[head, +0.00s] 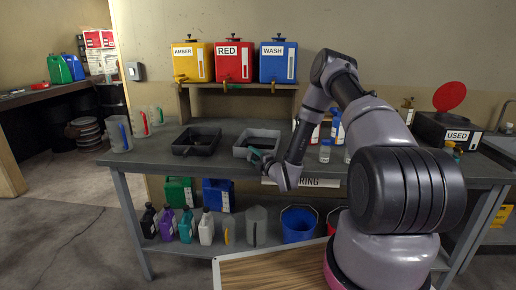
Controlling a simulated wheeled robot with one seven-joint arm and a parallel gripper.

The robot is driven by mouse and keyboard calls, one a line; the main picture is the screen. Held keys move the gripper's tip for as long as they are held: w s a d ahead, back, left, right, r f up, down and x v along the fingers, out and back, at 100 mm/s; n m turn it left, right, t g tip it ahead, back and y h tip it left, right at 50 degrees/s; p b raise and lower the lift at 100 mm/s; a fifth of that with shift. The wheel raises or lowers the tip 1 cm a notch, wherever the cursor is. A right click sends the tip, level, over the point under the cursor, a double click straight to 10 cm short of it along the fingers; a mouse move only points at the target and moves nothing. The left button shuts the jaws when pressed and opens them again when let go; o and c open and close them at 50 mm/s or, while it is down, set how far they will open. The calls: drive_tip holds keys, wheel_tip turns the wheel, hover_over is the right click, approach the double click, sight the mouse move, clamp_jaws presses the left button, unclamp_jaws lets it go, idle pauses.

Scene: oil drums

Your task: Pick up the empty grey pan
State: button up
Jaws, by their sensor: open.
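The grey pan (262,133) sits on the workbench, right of a black pan (184,149). It looks shallow and rectangular, with a light grey rim and a darker inside. My arm reaches in from the right and my gripper (256,155) is at the pan's front right edge. The gripper is open, with dark teal fingertips by the rim. The gripper and arm hide part of the pan's front and right side. I cannot tell whether a finger touches the pan.
Amber (192,62), red (233,61) and blue (278,61) tanks stand on a shelf (240,86) behind the pans. Small bottles (325,151) stand right of my forearm. Several bottles and a blue bucket (299,224) are below.

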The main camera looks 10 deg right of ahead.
drive_tip(key=shift+w, duration=0.1)
drive_tip(key=shift+c, duration=0.3)
clamp_jaws()
idle(1.1)
